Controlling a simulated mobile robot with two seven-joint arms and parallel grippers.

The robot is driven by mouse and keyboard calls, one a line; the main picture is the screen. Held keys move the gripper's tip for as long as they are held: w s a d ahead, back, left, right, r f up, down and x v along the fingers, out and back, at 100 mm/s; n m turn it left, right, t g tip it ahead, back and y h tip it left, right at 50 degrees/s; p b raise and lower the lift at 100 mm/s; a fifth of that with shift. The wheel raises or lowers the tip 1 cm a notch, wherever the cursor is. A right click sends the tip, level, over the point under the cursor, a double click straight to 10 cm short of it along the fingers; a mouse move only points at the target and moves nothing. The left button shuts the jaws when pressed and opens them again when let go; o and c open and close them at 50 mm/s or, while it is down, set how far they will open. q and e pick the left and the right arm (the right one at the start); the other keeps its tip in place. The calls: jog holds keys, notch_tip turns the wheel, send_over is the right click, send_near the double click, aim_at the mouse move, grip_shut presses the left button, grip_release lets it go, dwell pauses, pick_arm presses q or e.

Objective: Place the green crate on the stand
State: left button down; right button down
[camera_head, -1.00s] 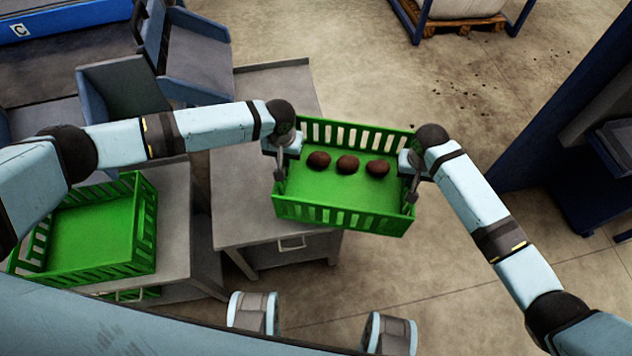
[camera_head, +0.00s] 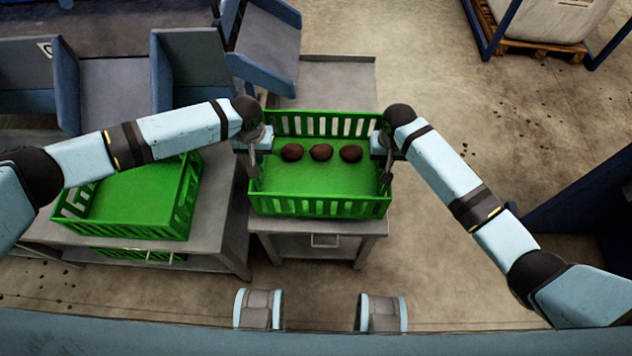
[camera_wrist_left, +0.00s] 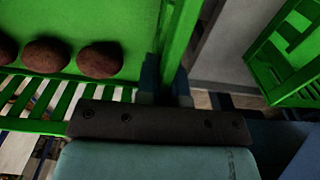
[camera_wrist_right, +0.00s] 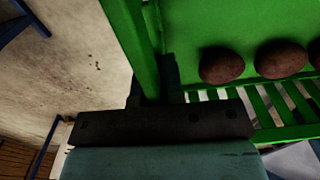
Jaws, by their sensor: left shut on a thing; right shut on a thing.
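The green crate (camera_head: 318,206) with three brown potatoes (camera_head: 321,152) in it is between my two grippers. My left gripper (camera_head: 254,170) is shut on its left wall and my right gripper (camera_head: 386,170) on its right wall. The crate looks level and appears over the grey stand (camera_head: 340,84); I cannot tell whether it touches the top. The left wrist view shows the crate's wall (camera_wrist_left: 178,40) at the left jaws, and the right wrist view shows the other wall (camera_wrist_right: 130,40) at the right jaws.
A second green crate (camera_head: 186,205), empty, sits on a grey table (camera_head: 232,225) close to the left. Blue-grey chutes (camera_head: 265,45) stand behind and to the left. A pallet with a white sack (camera_head: 548,18) is at the back right.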

aim_at(378, 176)
jog(key=shift+w, duration=0.1)
pick_arm(q)
jog(key=shift+a, duration=0.35)
jog(key=shift+f, duration=0.1)
pick_arm(e)
jog(key=shift+f, duration=0.1)
